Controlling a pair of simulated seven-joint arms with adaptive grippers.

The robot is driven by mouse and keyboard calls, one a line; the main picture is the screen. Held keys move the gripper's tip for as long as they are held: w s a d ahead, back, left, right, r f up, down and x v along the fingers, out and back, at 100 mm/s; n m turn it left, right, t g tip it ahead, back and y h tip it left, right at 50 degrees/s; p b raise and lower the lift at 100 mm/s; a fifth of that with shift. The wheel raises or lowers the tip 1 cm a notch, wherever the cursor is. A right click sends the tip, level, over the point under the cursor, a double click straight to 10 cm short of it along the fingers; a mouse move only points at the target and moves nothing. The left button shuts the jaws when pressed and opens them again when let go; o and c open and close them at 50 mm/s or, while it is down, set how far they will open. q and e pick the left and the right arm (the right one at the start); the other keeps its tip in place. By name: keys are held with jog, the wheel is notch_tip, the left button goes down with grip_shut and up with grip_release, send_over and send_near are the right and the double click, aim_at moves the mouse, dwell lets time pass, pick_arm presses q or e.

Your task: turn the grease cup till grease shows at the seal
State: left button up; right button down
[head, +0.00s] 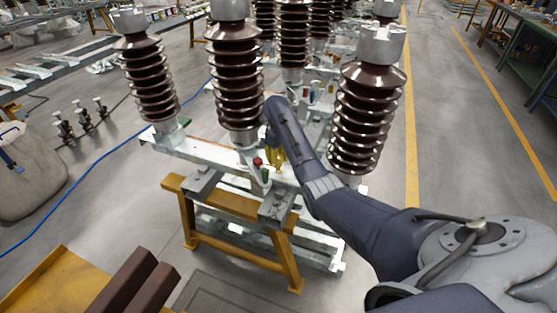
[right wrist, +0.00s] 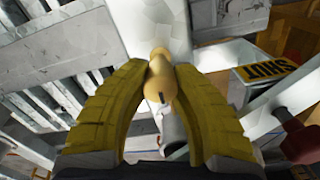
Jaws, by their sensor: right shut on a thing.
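The grease cup (right wrist: 160,82) is a small rounded, brass-coloured piece with a dark slot or mark on its near end, in the middle of the right wrist view. My right gripper (right wrist: 160,70) has its two yellow fingers closed around it from both sides. In the head view the right gripper (head: 276,157) is at the pale metal frame (head: 205,152), between the brown insulators; the cup cannot be made out there. I cannot make out the seal or any grease. My left gripper is in neither view.
A red knob (head: 257,161) sits just left of the gripper; a red part (right wrist: 300,142) shows at the right in the wrist view, near a yellow label (right wrist: 268,66). Ribbed brown insulators (head: 236,85) (head: 362,115) stand close on both sides. A yellow trestle (head: 232,203) supports the frame.

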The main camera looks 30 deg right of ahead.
jog(key=shift+w+a+r, duration=0.1)
jog(key=shift+w+a, duration=0.05)
jog(key=shift+a, duration=0.05)
jog(key=c, duration=1.3)
grip_release()
jog(key=shift+w, duration=0.1)
jog(key=shift+o, duration=1.4)
jog(key=shift+d, duration=0.1)
notch_tip(320, 180, up, 7)
jog(key=shift+r, duration=2.45)
